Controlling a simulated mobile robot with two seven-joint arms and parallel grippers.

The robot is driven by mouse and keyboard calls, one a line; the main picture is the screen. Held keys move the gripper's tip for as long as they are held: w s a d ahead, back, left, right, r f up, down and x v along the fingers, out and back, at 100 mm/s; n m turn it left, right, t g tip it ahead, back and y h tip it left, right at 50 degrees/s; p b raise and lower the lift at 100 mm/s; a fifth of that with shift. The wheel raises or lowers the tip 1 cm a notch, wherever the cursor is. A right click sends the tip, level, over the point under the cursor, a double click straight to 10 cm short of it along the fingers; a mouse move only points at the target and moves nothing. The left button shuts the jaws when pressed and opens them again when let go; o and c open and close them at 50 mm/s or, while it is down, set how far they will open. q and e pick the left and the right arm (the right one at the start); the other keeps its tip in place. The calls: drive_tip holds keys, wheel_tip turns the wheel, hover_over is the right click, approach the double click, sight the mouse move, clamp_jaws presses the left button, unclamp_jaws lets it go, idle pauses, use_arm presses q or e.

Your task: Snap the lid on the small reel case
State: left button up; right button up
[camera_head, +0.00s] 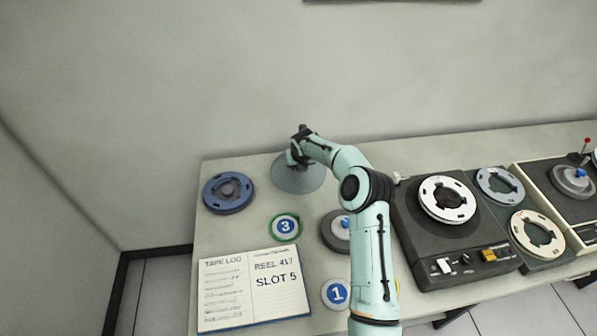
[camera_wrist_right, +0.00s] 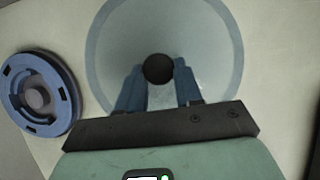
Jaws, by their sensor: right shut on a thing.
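A clear, greyish round lid (camera_head: 312,181) with a dark knob (camera_wrist_right: 158,69) is at the back left of the table. My right gripper (camera_head: 301,146) is above it, shut on the knob; in the right wrist view the two blue fingers (camera_wrist_right: 160,87) close on the knob's sides. The lid looks level; I cannot tell whether it touches the table. A blue, slotted round piece with a grey hub (camera_head: 229,191), perhaps the reel case, lies left of the lid, apart from it; it also shows in the right wrist view (camera_wrist_right: 62,112). My left gripper is not in view.
A green-rimmed disc marked 3 (camera_head: 284,227), a disc marked 1 (camera_head: 335,293) and an open log book (camera_head: 229,290) lie in front. A grey round piece (camera_head: 333,240) is partly behind my right arm. A tape deck (camera_head: 416,234) stands at right.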

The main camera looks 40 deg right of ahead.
drive_tip(key=shift+r, duration=1.4)
drive_tip(key=shift+w+a, duration=0.1)
drive_tip(key=w+a, duration=0.7)
drive_tip(key=a, duration=0.3)
hover_over(227, 188)
drive_tip(key=s, duration=0.2)
drive_tip(key=shift+w+a+f, duration=0.1)
drive_tip(key=shift+a+f, duration=0.1)
drive_tip(key=shift+f, duration=0.6)
drive_tip(key=shift+w+a+f, duration=0.1)
drive_tip(key=shift+a+f, duration=0.1)
drive_tip(key=shift+f, duration=0.55)
drive_tip(key=shift+f, duration=1.8)
drive_tip(key=o, duration=1)
drive_tip(key=shift+c, duration=1)
